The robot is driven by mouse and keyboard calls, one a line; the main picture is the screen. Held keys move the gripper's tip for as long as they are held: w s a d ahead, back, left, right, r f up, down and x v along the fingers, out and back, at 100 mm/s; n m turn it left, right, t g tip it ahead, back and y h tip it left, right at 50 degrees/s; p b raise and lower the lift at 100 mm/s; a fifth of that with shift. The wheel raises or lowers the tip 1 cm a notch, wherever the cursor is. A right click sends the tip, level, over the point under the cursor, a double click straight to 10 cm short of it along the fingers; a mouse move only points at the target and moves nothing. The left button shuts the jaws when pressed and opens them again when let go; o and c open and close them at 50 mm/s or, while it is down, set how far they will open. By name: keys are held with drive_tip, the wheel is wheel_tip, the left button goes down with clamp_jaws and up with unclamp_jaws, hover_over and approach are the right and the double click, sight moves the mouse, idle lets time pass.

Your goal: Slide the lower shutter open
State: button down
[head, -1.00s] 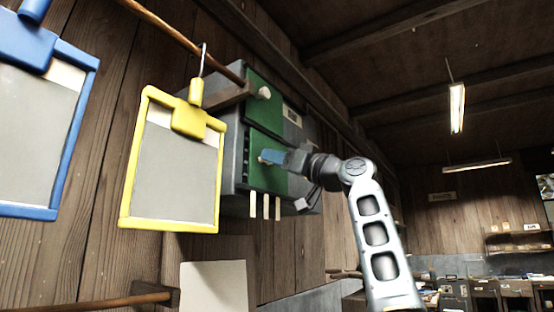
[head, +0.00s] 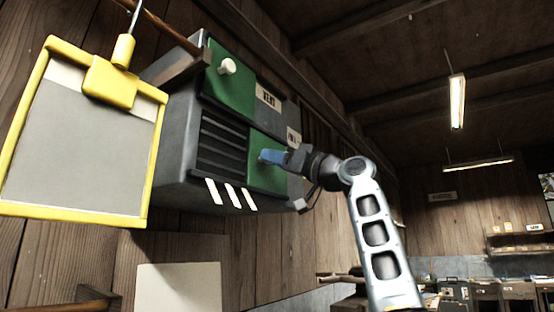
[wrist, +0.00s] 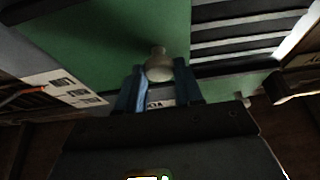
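The lower shutter (head: 262,178) is a green panel on the front of a grey wall box (head: 178,135). It stands toward the right of its opening, and dark slats (head: 222,142) show bare to its left. My gripper (head: 268,156) is at the lower shutter, its blue fingers hiding the knob in the head view. In the wrist view the pale round knob (wrist: 159,66) sits between the two fingers (wrist: 160,88), which close on its sides. The lower shutter also shows in the wrist view (wrist: 110,40), with slats (wrist: 240,35) to its right.
A green upper shutter (head: 232,82) with a white knob (head: 227,66) is above, left of a VENT label (head: 268,96). A yellow-framed panel (head: 85,150) hangs at the left near the box. White strips (head: 232,196) mark the box's lower edge. Open room lies right.

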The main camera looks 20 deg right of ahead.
drive_tip(key=c, duration=0.9)
unclamp_jaws()
drive_tip(key=shift+w+d, duration=0.15)
drive_tip(key=shift+d, duration=0.2)
drive_tip(key=shift+o, duration=0.7)
drive_tip(key=shift+a, duration=0.1)
drive_tip(key=b+v, duration=0.2)
drive_tip(key=v, duration=0.6)
drive_tip(key=shift+b, duration=0.3)
drive_tip(key=shift+w, duration=0.1)
